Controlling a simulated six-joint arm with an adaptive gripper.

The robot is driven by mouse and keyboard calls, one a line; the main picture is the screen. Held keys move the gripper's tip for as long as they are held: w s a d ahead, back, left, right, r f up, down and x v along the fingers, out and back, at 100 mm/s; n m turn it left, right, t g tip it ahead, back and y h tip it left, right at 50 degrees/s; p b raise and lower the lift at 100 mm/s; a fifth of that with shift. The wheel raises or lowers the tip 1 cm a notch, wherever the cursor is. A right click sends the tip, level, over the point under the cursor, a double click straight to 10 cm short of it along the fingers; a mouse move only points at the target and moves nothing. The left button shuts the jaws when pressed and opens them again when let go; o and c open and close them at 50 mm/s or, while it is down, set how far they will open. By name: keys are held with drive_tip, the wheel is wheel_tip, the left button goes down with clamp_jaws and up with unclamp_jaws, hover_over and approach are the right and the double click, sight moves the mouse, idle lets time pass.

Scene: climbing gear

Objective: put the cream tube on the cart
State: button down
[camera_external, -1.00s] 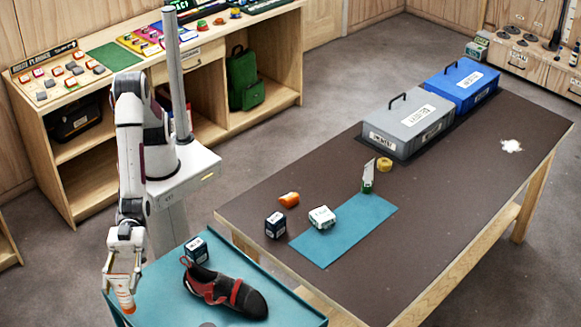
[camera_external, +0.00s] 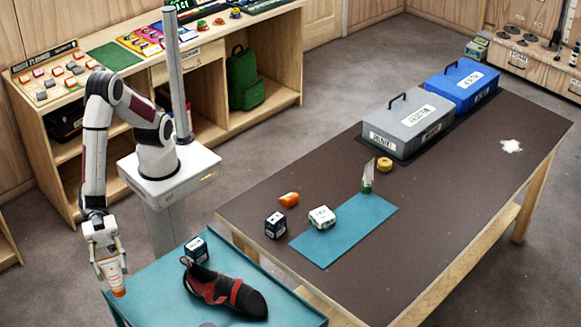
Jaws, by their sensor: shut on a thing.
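The cream tube (camera_external: 112,274) is white with an orange end pointing down. My gripper (camera_external: 110,268) is shut on it and holds it tilted slightly. The cart (camera_external: 152,282) is the teal-topped surface at the bottom. The tube's orange end shows at the cart's back left corner in the picture; I cannot tell how high it is or whether it is over the top or just outside the edge.
The cart top left of the shoe is clear. The brown table (camera_external: 440,210) at right holds small items, a teal mat (camera_external: 325,247) and toolboxes.

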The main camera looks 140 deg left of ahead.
drive_tip(key=a+f+n+y, duration=0.1)
drive_tip(key=a+n+y, duration=0.1)
drive_tip(key=a, duration=0.3)
drive_tip(key=a+f+n+t+y, duration=0.1)
drive_tip(key=a+f+n+y, duration=0.1)
drive_tip(key=a+y, duration=0.2)
drive_tip(key=shift+w+a+f, duration=0.15)
drive_tip(key=shift+w+a, duration=0.05)
drive_tip(key=shift+a, duration=0.55)
drive_tip(key=shift+f, duration=0.15)
drive_tip(key=shift+f, duration=2.75)
drive_tip(key=shift+f, duration=0.1)
drive_tip(key=shift+f, duration=2)
drive_tip(key=shift+f, duration=0.2)
drive_tip(key=c, duration=1.3)
unclamp_jaws()
